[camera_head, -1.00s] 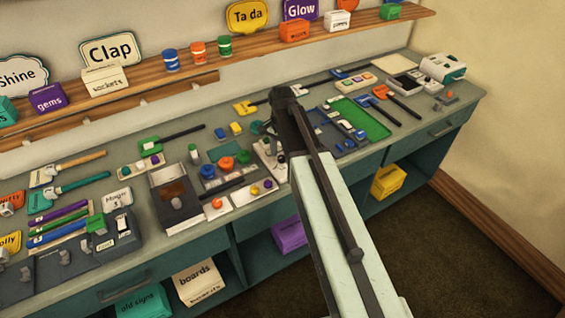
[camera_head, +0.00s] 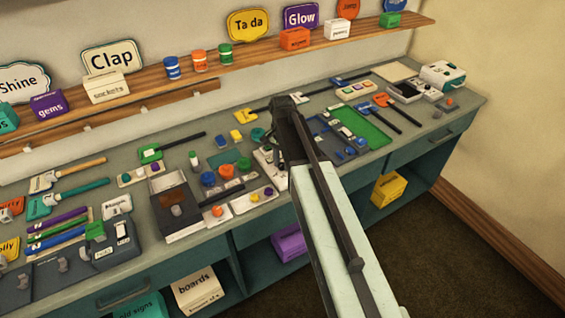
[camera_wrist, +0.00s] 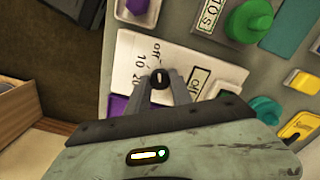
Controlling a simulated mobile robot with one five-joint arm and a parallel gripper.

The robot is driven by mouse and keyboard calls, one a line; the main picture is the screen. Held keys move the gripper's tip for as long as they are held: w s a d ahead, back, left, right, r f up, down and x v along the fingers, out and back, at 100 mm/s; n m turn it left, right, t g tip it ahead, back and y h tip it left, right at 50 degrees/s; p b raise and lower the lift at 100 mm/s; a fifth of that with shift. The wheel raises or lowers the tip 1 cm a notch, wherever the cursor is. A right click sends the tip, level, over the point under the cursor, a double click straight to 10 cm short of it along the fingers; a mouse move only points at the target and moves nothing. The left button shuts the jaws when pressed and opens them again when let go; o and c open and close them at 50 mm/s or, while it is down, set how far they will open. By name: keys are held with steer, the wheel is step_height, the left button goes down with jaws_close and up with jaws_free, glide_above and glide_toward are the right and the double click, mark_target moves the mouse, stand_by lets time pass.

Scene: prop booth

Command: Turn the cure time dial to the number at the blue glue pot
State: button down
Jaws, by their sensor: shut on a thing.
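In the wrist view a dark dial knob (camera_wrist: 160,79) with a short pale mark stands on a white plate (camera_wrist: 125,72). "off", "10" and "20" are printed around its left and upper side. My gripper (camera_wrist: 163,84) is shut on this knob; its fingers hide part of the plate. In the head view my gripper's tip is hidden behind my arm, near the white plate (camera_head: 268,165). A blue pot (camera_head: 208,178) stands on the bench left of it; I cannot read a number there. A blue jar (camera_head: 172,68) stands on the shelf.
A green round thing (camera_wrist: 250,20) and a "10 s" label (camera_wrist: 208,14) lie close to the plate. An orange pot (camera_head: 226,171) and a dark open box (camera_head: 178,208) crowd the bench to the left.

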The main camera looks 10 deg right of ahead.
steer(key=n, duration=1.2)
steer(key=shift+n, duration=0.3)
steer(key=n, duration=0.3)
steer(key=shift+n, duration=0.3)
steer(key=n, duration=1.2)
steer(key=shift+n, duration=0.3)
steer(key=c, duration=1.1)
jaws_free()
